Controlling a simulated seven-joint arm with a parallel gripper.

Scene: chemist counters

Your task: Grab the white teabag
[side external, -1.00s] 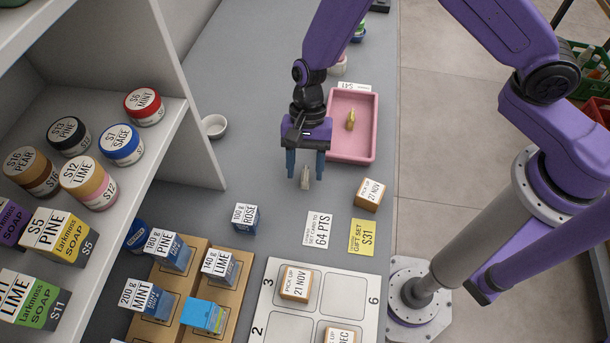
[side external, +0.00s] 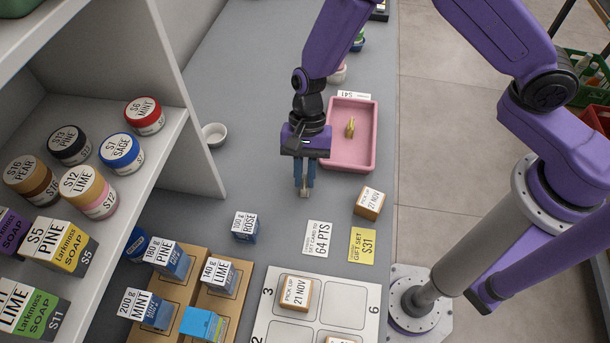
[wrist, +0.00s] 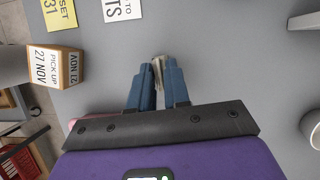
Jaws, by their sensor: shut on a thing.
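The white teabag (side external: 304,194) is a small pale, greyish-white piece near the middle of the counter. Only its lower end shows below my fingers in the side view. My gripper (side external: 304,182) points down with its blue fingers shut on the teabag. In the wrist view, the teabag (wrist: 158,68) sticks out past the tips of my gripper (wrist: 159,84), between the two fingers. I cannot tell whether it still touches the counter.
A pink tray (side external: 373,140) holding a small gold item (side external: 350,127) is just right of my gripper. A 27 Nov box (side external: 369,203), cards and the blue Rose box (side external: 245,226) stand nearer the camera. A white bowl (side external: 214,134) is left, beside the shelf.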

